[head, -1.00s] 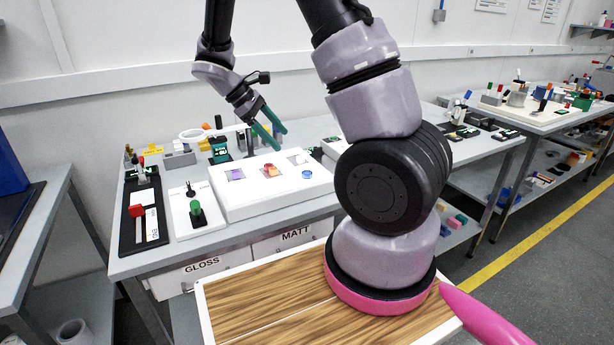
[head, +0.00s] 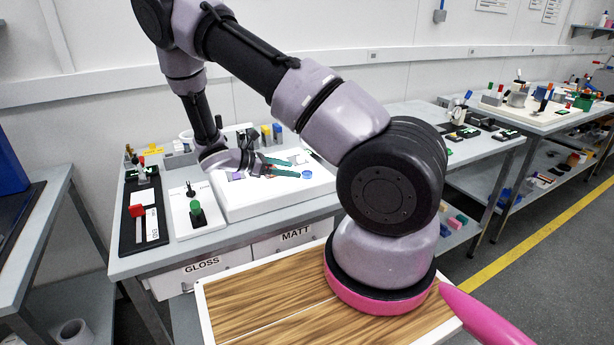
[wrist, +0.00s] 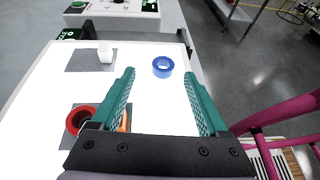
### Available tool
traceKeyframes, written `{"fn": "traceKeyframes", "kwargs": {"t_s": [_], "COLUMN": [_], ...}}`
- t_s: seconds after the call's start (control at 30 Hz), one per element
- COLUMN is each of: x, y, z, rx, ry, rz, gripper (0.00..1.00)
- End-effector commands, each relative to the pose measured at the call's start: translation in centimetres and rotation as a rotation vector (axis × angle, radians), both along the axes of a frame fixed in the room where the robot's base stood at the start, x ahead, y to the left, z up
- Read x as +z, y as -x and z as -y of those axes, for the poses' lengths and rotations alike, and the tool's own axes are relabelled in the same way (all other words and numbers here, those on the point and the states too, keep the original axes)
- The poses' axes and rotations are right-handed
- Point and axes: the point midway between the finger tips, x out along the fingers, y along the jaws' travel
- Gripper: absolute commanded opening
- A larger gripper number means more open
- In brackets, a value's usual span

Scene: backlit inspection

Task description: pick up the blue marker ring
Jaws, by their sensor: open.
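The blue marker ring (wrist: 163,67) lies flat on the white lit panel (wrist: 165,105); it also shows in the head view (head: 307,174). In the wrist view it is ahead of my gripper (wrist: 157,86), between the lines of its two green fingers and nearer the right one. My gripper also shows in the head view (head: 298,169), low over the panel and left of the ring. The fingers are apart with nothing between their tips. I cannot tell the exact gap to the ring.
A red ring (wrist: 80,118) and an orange piece (wrist: 123,121) sit near the left finger, the orange one partly hidden. A white piece (wrist: 105,52) stands on a grey square. A green button (head: 196,208) is on a box left of the panel.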

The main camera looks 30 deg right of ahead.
Motion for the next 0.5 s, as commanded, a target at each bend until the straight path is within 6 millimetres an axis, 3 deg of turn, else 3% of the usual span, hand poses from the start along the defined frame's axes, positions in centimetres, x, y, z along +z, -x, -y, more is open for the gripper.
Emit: {"fn": "traceKeyframes", "kwargs": {"t_s": [0.3, 0.5], "x": [-1.7, -2.1], "y": [0.8, 0.8], "z": [3.8, 4.8], "rx": [-0.003, -0.001], "ry": [0.0, -0.002], "rz": [0.0, 0.002], "gripper": [0.78, 0.78]}}
